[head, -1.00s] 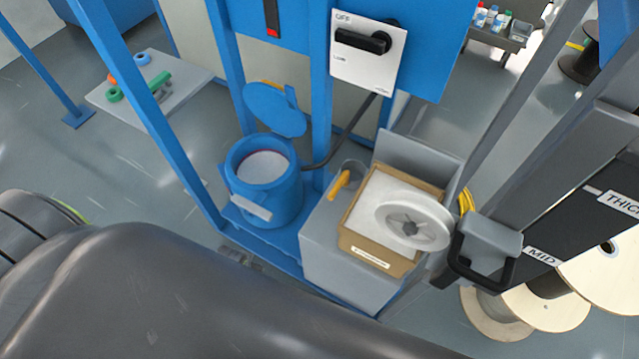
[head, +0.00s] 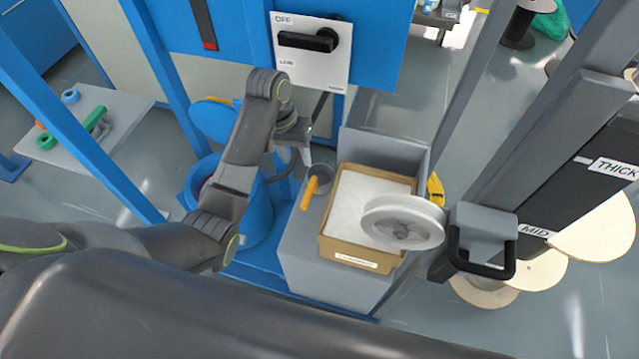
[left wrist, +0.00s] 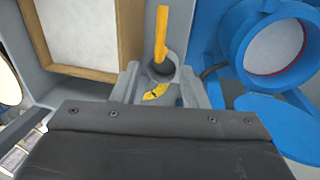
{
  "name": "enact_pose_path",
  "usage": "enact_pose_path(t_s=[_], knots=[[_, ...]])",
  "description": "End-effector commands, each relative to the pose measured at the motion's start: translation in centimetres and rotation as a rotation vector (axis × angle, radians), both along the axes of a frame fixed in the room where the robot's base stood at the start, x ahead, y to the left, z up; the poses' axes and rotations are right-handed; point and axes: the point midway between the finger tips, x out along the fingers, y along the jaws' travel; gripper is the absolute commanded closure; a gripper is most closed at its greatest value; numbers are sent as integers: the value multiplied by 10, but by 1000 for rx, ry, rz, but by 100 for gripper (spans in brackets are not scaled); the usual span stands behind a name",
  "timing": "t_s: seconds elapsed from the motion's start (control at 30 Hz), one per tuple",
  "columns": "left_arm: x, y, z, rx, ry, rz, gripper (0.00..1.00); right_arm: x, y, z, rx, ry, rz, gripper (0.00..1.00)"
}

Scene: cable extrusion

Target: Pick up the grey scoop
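The grey scoop (head: 322,177) is a round grey cup with an orange-yellow handle (head: 310,194). It rests on the grey stand, left of the box of white material. In the left wrist view the scoop's cup (left wrist: 163,68) lies just beyond my fingertips, with its handle (left wrist: 161,33) pointing away from me. My left gripper (head: 297,150) hangs close to the scoop, up and to its left in the head view. Its two fingers stand apart in the left wrist view (left wrist: 160,85), with nothing held between them. My right gripper is not in view.
The cardboard box (head: 362,262) of white material stands right of the scoop, with a white spool (head: 402,222) over it. A blue hopper (head: 255,215) is at the left, partly behind my arm. A switch panel (head: 312,55) is above. A grey post with a black handle (head: 485,268) stands right.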

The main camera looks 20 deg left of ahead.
Motion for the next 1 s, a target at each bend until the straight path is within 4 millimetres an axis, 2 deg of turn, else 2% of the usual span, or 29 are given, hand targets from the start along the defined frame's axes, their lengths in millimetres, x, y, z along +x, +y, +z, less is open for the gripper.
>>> enact_pose_path(t_s=[0.03, 0.07, 0.13, 0.4, 0.53, 0.77, 1.0], knots=[[0, -2, -13, -1, 0, 0, 60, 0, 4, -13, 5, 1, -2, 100], [0, -2, -17, 0, 0, 0, 60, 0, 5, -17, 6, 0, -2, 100], [-1, -5, -28, -2, 6, 2, 60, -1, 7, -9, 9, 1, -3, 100], [-1, -17, -83, 0, 4, 0, 60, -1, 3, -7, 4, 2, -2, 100], [0, -19, -99, 0, 1, 2, 60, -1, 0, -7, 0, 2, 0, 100], [1, -21, -111, 1, 1, 1, 60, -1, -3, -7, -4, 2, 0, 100], [9, -27, -136, 1, 2, 1, 60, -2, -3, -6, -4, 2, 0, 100]])
